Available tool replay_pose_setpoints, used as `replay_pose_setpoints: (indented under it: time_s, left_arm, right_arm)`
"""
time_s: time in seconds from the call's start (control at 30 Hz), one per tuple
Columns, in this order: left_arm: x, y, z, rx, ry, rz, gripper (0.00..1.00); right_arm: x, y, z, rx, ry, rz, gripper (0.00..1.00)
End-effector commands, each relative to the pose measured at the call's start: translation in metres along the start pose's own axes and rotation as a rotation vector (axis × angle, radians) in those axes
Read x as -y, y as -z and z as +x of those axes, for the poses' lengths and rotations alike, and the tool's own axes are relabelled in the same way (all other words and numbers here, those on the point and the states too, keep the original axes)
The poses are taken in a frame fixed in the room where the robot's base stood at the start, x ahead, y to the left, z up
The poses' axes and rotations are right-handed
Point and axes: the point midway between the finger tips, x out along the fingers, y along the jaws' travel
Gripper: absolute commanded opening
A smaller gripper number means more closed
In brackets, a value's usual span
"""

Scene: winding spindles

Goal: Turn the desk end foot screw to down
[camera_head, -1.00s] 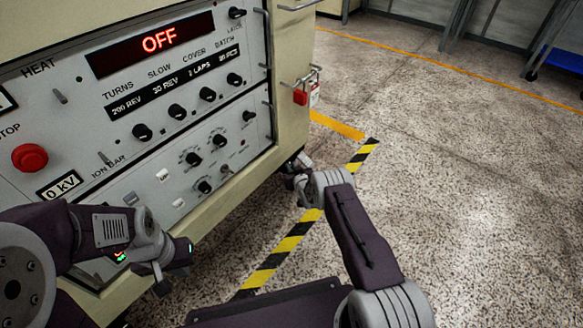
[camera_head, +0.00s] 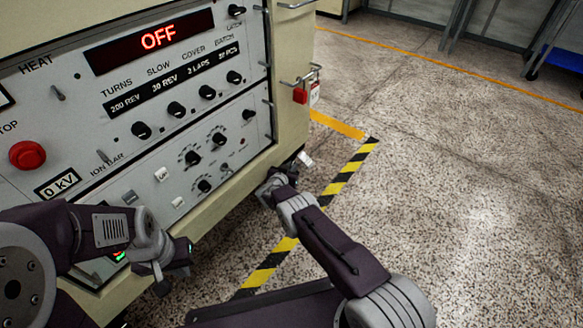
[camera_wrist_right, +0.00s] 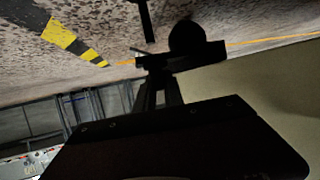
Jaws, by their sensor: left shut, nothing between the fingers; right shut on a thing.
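The desk is the cream cabinet with the control panel (camera_head: 243,190) at left in the head view. Its lower right end is where my right gripper (camera_head: 272,180) is, low beside the base edge. In the right wrist view my right gripper (camera_wrist_right: 163,72) is a dark silhouette, shut on a dark crosswise part (camera_wrist_right: 205,53) that I take to be the foot screw. A dark round shape (camera_wrist_right: 192,36) sits against it. Deep shadow hides the screw's details and its turn position. My left gripper (camera_head: 160,278) is shut and empty in front of the panel's lower left.
A red padlock (camera_head: 300,96) hangs on the cabinet's end. A white tag-like piece (camera_head: 305,158) shows near its bottom corner. Yellow-black tape (camera_head: 340,188) marks the floor beside the cabinet. Open speckled floor (camera_head: 460,210) lies to the right, with racks at the back.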

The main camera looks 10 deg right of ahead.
Motion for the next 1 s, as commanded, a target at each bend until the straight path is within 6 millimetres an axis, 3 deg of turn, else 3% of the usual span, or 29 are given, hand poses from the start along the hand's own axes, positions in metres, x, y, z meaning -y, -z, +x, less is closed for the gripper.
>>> replay_pose_setpoints:
  time_s: [0.77, 0.8, 0.87, 1.0]
  left_arm:
    - [0.0, 0.0, 0.0001, 0.0, 0.0, 0.0, 0.0]
    - [0.0, 0.0, 0.0001, 0.0, 0.0, 0.0, 0.0]
    - [0.0, 0.0, 0.0001, 0.0, 0.0, 0.0, 0.0]
    - [0.0, 0.0, 0.0001, 0.0, 0.0, 0.0, 0.0]
  right_arm:
    - [0.0006, 0.0005, 0.0001, -0.001, -0.043, 0.019, 0.0]
    - [0.0006, 0.0006, 0.0002, -0.001, -0.043, 0.019, 0.18]
    - [0.0005, 0.0006, 0.0002, -0.001, -0.044, 0.019, 0.35]
    - [0.0003, 0.0005, 0.0002, -0.001, -0.044, 0.019, 0.35]
